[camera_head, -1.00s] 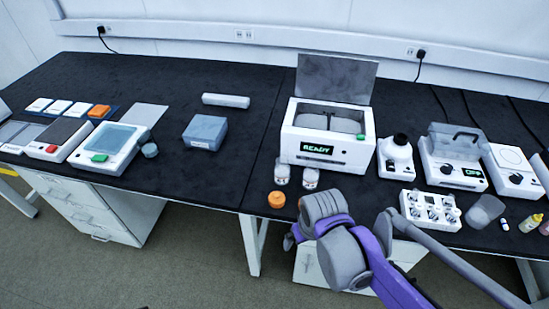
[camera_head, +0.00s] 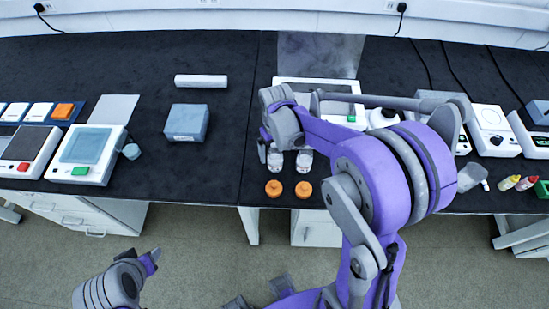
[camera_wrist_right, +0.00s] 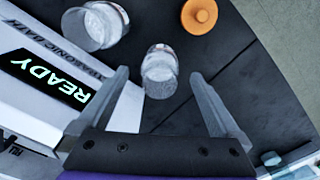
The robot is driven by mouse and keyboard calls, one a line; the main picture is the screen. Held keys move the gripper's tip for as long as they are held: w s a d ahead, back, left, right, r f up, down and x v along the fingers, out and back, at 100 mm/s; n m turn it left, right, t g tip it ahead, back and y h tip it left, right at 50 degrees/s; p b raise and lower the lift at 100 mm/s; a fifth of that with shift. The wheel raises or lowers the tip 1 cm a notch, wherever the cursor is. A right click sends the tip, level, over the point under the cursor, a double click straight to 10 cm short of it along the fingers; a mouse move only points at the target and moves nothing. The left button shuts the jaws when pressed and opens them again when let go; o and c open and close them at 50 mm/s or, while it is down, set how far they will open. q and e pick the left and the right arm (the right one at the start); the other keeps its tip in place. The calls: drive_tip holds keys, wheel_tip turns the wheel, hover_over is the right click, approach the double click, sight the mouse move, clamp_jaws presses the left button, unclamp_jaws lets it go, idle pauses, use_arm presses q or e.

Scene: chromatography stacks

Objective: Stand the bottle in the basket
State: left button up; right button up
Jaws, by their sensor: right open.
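Two clear bottles with pale contents stand uncapped on the black bench, the left bottle (camera_head: 275,157) beside the right bottle (camera_head: 304,160). In the right wrist view, one bottle (camera_wrist_right: 159,72) lies ahead between the open fingers of my right gripper (camera_wrist_right: 155,95), not gripped; the other bottle (camera_wrist_right: 103,25) is outside them. In the head view my right gripper (camera_head: 263,138) is close to the left bottle. The white ultrasonic bath (camera_head: 345,87) has its lid (camera_head: 320,55) raised; my arm hides much of it, and I cannot make out a basket. My left arm shows low left; its jaws are unclear.
Two orange caps (camera_head: 274,188) (camera_head: 303,189) lie near the bench's front edge; one cap shows in the wrist view (camera_wrist_right: 199,15). A blue-grey box (camera_head: 187,122) and a white roll (camera_head: 201,81) stand left. The bath's READY display (camera_wrist_right: 45,80) is close beside the gripper.

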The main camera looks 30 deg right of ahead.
sight(275, 159)
wheel_tip(275, 159, down, 6)
drive_tip(key=shift+w+r, duration=0.1)
drive_tip(key=shift+w, duration=0.05)
drive_tip(key=shift+c, duration=0.2)
drive_tip(key=shift+r, duration=0.1)
clamp_jaws()
idle(0.4)
